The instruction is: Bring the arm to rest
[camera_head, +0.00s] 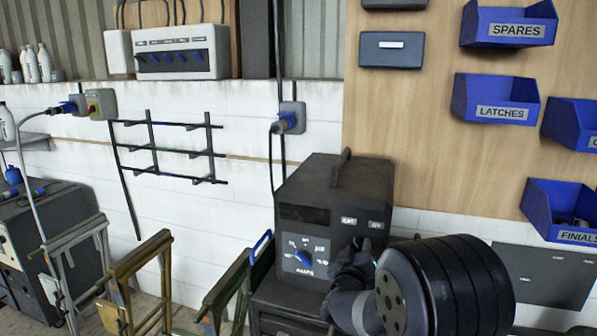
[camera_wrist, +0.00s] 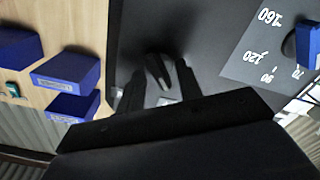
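My gripper (camera_head: 356,252) is at the right side of the front of a black welding machine (camera_head: 304,215), just below two small white labels. In the wrist view, the two dark fingers of my gripper (camera_wrist: 158,82) stand apart. A small dark lever-like part (camera_wrist: 157,70) shows between them, with gaps on both sides. I cannot tell whether either finger touches it. The machine's blue dial (camera_head: 304,258), on a grey scale plate, is left of my gripper. It also shows at the right edge of the wrist view.
Blue bins (camera_head: 495,112) hang on the wooden panel at upper right. Metal stands (camera_head: 137,283) are at lower left. A wall socket with a blue plug (camera_head: 288,122) and cables is behind the machine. A black wall rack (camera_head: 165,152) is left of it.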

